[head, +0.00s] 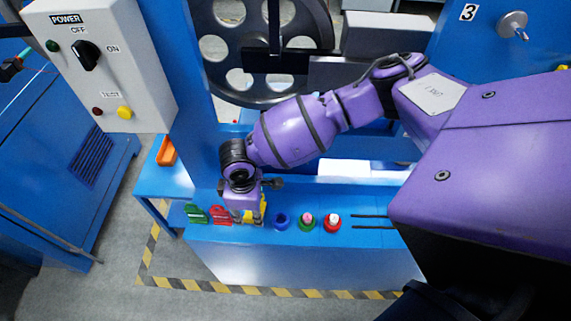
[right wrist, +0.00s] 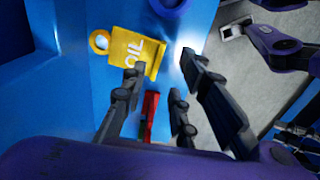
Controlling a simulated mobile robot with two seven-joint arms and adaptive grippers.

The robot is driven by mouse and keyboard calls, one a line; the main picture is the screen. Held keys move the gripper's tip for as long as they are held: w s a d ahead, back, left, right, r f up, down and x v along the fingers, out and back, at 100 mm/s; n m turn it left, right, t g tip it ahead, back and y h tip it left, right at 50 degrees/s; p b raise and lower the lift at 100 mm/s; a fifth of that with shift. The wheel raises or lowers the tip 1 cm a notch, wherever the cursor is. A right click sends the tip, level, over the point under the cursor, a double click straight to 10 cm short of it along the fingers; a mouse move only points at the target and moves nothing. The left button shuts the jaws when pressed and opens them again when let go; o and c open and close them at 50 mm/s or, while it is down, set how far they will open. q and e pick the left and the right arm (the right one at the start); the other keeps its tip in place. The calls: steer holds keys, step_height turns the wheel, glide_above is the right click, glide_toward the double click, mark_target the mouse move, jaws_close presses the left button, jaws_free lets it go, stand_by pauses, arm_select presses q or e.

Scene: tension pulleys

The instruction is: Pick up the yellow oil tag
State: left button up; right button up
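The yellow oil tag (right wrist: 133,50), marked OIL and with a ring at one end, shows in the right wrist view against the blue machine. Nothing is clamped between the fingers.
A red tag (head: 220,215) and a green tag (head: 195,213) are left of my right gripper on the blue ledge. Blue (head: 281,221), green-pink (head: 306,221) and red-white (head: 332,222) round items stand to its right. A power box (head: 100,65) hangs at upper left.

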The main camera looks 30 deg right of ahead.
mark_target(252, 219)
step_height(252, 219, down, 4)
steer(key=shift+r+b, duration=0.25)
steer(key=shift+b, duration=0.5)
steer(key=shift+f, duration=0.15)
steer(key=shift+w, duration=0.1)
jaws_close()
arm_select(q)
steer(key=shift+a+f, duration=0.25)
steer(key=shift+f, duration=0.25)
steer(key=shift+a+f, duration=0.25)
steer(key=shift+f, duration=0.25)
